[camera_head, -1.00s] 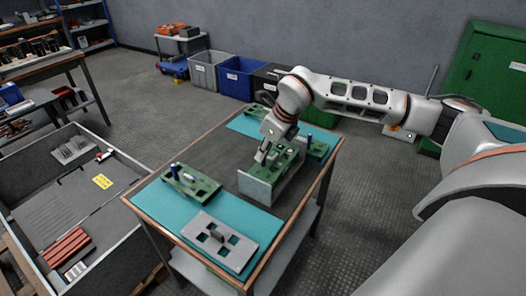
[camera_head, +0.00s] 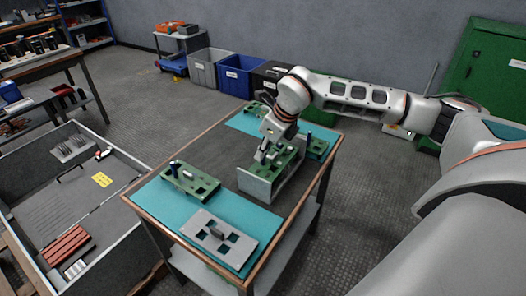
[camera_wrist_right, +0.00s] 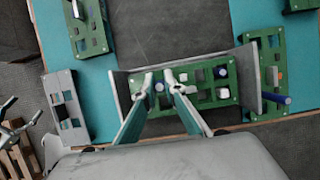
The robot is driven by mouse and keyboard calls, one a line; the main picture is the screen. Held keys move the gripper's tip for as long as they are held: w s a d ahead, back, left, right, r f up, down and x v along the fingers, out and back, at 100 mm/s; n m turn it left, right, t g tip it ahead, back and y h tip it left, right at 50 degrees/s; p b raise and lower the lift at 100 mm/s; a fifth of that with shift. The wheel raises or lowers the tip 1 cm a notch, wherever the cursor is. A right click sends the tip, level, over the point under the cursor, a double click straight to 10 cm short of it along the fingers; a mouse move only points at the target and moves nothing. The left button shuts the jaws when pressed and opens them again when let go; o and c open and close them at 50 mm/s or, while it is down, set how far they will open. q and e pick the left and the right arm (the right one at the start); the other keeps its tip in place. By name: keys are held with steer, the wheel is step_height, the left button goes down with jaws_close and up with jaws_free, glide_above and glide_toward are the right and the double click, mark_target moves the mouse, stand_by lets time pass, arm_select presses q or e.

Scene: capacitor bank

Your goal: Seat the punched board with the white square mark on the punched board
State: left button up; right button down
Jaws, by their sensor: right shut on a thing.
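A green punched board (camera_wrist_right: 208,98) with several holes, dark blue pegs and small pale squares lies between the grey end walls of a holder (camera_wrist_right: 250,72). In the head view the holder's near wall (camera_head: 255,188) shows and the green board (camera_head: 287,158) is partly behind my gripper. My right gripper (camera_wrist_right: 164,80) is over this board's left part, its fingertips close together. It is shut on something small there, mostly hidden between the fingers. In the head view my right gripper (camera_head: 262,156) reaches down at the holder. I cannot tell whether the board is fully down.
Another green board with a blue peg (camera_head: 190,182) and a grey plate with square holes (camera_head: 220,240) lie on the teal mat (camera_head: 155,205). A green board with a blue peg (camera_head: 317,149) stands close right of the holder. The dark table middle (camera_head: 215,150) is clear.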

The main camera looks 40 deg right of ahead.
steer(key=c, duration=2)
jaws_free()
steer(key=v, duration=1.2)
